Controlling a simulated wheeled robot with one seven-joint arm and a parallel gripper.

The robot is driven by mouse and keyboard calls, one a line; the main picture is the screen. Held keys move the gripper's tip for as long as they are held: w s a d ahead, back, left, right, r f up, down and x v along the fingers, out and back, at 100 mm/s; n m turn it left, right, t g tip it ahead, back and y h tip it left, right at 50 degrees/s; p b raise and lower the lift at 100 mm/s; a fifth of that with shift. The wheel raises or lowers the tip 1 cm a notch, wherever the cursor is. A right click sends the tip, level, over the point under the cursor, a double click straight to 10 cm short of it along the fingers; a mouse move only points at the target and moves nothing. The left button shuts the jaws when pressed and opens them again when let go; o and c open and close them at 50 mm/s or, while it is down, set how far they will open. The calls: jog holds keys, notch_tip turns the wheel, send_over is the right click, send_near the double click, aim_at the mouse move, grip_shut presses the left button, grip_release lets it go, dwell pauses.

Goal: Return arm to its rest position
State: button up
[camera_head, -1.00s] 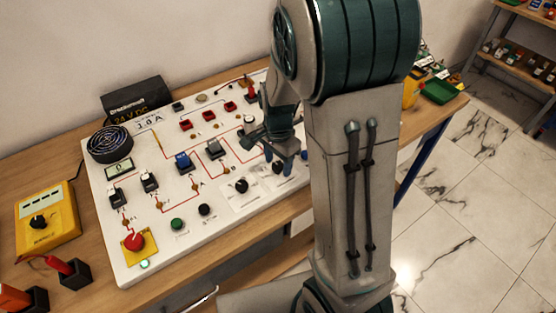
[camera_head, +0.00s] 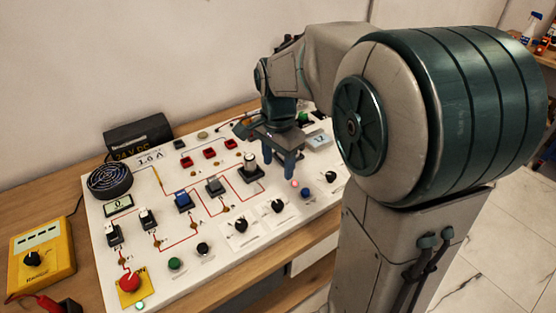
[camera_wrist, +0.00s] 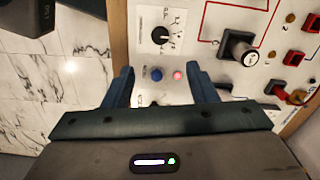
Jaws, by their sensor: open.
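My gripper (camera_head: 283,163) is open and empty above the right part of the white gauge panel (camera_head: 180,235) in the head view. In the wrist view the two fingers of my gripper (camera_wrist: 160,88) stand apart, with a blue button (camera_wrist: 156,74) and a lit red lamp (camera_wrist: 178,75) showing on the panel between them. A black rotary knob (camera_wrist: 160,36) lies just beyond the fingers. My arm hides the panel's right end in the head view.
A yellow multimeter (camera_head: 42,257) is at the left on the wooden table (camera_head: 85,217). A black power supply box (camera_head: 138,136) stands behind the panel. A red emergency button (camera_head: 129,281) and several switches stick up from the panel. Marble floor (camera_head: 500,245) is clear at the right.

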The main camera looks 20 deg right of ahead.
jog(key=shift+r, duration=0.1)
dwell(0.4)
jog(key=s+n+t, duration=0.3)
jog(key=s+n, duration=0.9)
jog(key=s, duration=0.2)
jog(key=shift+s, duration=0.35)
jog(key=c, duration=0.3)
jog(key=shift+d, duration=0.1)
jog(key=shift+c, duration=0.2)
